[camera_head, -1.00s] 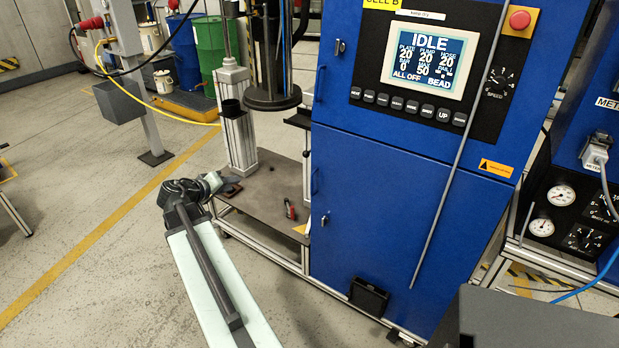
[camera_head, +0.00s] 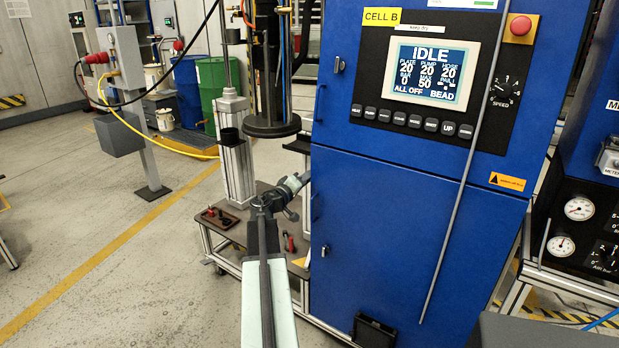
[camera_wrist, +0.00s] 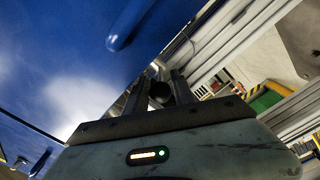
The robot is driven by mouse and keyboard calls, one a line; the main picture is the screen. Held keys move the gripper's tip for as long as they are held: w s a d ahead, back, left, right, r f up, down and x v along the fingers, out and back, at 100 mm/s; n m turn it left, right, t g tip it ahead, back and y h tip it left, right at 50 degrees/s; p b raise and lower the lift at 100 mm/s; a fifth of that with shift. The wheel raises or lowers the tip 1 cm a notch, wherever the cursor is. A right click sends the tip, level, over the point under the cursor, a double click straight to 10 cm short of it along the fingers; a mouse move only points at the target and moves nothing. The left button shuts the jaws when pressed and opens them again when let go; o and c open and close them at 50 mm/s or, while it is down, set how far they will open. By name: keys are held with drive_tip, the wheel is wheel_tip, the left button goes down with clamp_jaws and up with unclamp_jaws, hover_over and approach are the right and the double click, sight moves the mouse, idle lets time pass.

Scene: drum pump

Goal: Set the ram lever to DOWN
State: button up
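I cannot make out the ram lever for certain in either view. The ram press (camera_head: 271,125), with its dark round plate on a post, stands left of the blue cabinet (camera_head: 415,215). My gripper (camera_head: 303,180) is beside the cabinet's left edge, below the plate. In the wrist view the two fingers of my gripper (camera_wrist: 160,88) stand apart. A dark round-ended piece (camera_wrist: 160,92) shows between or just behind them; I cannot tell whether it is the lever or whether the fingers touch it. The cabinet screen (camera_head: 428,73) reads IDLE and ALL OFF.
A blue cabinet handle (camera_wrist: 128,25) is close to my gripper in the wrist view. A low bench (camera_head: 235,232) with small tools stands under the press. A red stop button (camera_head: 520,25) sits at the panel's upper right. Open floor (camera_head: 90,215) lies to the left.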

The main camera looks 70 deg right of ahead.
drive_tip(key=shift+s+d, duration=0.15)
drive_tip(key=shift+d, duration=0.4)
clamp_jaws()
drive_tip(key=shift+a, duration=0.1)
idle(0.6)
